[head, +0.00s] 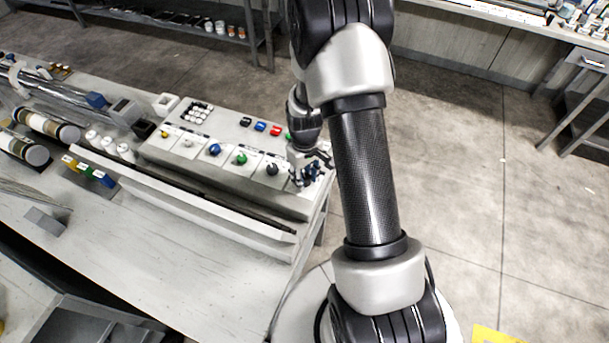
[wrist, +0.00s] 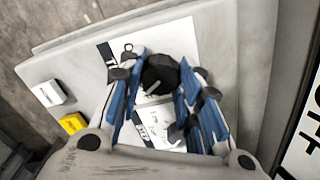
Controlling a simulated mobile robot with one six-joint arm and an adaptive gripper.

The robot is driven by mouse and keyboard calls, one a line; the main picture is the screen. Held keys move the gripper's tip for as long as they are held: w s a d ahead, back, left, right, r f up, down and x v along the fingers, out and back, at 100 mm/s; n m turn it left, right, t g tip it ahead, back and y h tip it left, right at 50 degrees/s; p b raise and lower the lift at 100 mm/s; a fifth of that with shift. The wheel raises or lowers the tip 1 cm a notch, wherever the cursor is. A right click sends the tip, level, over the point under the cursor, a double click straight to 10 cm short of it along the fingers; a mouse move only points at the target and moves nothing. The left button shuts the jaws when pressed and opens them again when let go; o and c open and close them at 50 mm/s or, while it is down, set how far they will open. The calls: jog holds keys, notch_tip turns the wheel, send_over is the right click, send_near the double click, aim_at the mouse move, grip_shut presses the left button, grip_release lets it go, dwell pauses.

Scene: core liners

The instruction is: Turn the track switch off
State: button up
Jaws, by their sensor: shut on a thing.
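The track switch appears as a black rotary knob (wrist: 160,72) on a white labelled plate (wrist: 177,38) in the wrist view. Parts of the plate's lettering are covered by my fingers. My gripper (wrist: 161,80) has its two blue-padded fingers on either side of this knob, shut on it. In the head view my gripper (head: 309,174) is down at the right end of the grey control panel (head: 210,190); the knob it holds is hidden there.
Left of my gripper, the panel carries a black knob (head: 271,169), a green knob (head: 240,158) and a blue knob (head: 214,149). Coloured blocks stand behind them. A yellow block (wrist: 73,123) and a white block (wrist: 48,92) show in the wrist view.

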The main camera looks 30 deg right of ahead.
aim_at(305, 177)
jog(key=shift+n, duration=1.3)
jog(key=o, duration=1)
jog(key=shift+o, duration=0.2)
jog(key=shift+r, duration=0.1)
notch_tip(305, 177, up, 12)
